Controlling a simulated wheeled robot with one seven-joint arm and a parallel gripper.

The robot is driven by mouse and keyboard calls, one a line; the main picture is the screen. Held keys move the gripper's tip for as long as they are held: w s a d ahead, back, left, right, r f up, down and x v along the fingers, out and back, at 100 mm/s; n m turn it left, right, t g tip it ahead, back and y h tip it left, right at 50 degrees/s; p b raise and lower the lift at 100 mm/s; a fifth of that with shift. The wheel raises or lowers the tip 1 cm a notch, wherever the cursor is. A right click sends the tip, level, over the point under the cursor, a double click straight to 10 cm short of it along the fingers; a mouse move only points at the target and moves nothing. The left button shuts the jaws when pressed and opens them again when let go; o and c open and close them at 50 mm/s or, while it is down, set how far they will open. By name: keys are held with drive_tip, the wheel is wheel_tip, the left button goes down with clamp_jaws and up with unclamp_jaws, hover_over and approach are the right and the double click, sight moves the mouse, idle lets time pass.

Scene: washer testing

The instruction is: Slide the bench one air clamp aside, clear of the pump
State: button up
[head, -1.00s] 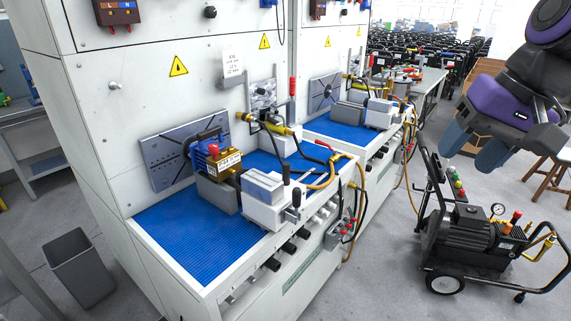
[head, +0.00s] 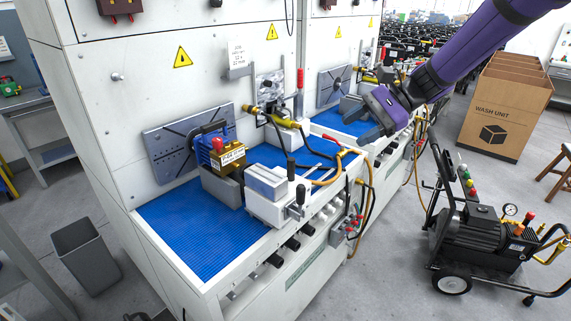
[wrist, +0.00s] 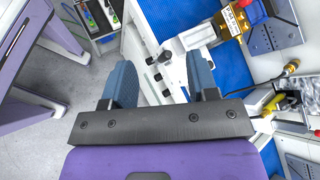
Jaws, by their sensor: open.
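The bench one air clamp (head: 268,184) is a white and grey block with a black-knobbed lever at the front of the near blue bench. The brass and blue pump (head: 228,157) with a red cap sits just behind and left of it, on a grey block against the slotted plate. I cannot tell whether clamp and pump touch. My gripper (head: 375,122) is open and empty, up and right of the clamp, near the second bench. In the wrist view, my gripper's blue fingers (wrist: 162,88) are spread, with the clamp (wrist: 190,40) and pump (wrist: 236,22) beyond them.
Yellow fittings and an orange hose (head: 330,178) lie right of the clamp. The blue mat (head: 190,232) is clear at front left. A wheeled pump cart (head: 475,235) stands right, a wash unit box (head: 503,108) behind it, a grey bin (head: 88,258) at left.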

drive_tip(key=w+a+f+m+t+y, duration=0.25)
drive_tip(key=w+f+m, duration=0.25)
drive_tip(key=w+f, duration=0.4)
drive_tip(key=w+a+f+m+t+y, duration=0.1)
drive_tip(key=w+a+f+m+y, duration=0.3)
drive_tip(key=w+f, duration=0.6)
drive_tip(key=a, duration=0.3)
drive_tip(key=s+a+f, duration=0.1)
drive_tip(key=a, duration=0.6)
drive_tip(key=shift+s+a+f, duration=0.1)
drive_tip(key=shift+s+f, duration=0.25)
drive_tip(key=shift+f, duration=0.05)
drive_tip(key=shift+c, duration=0.5)
clamp_jaws()
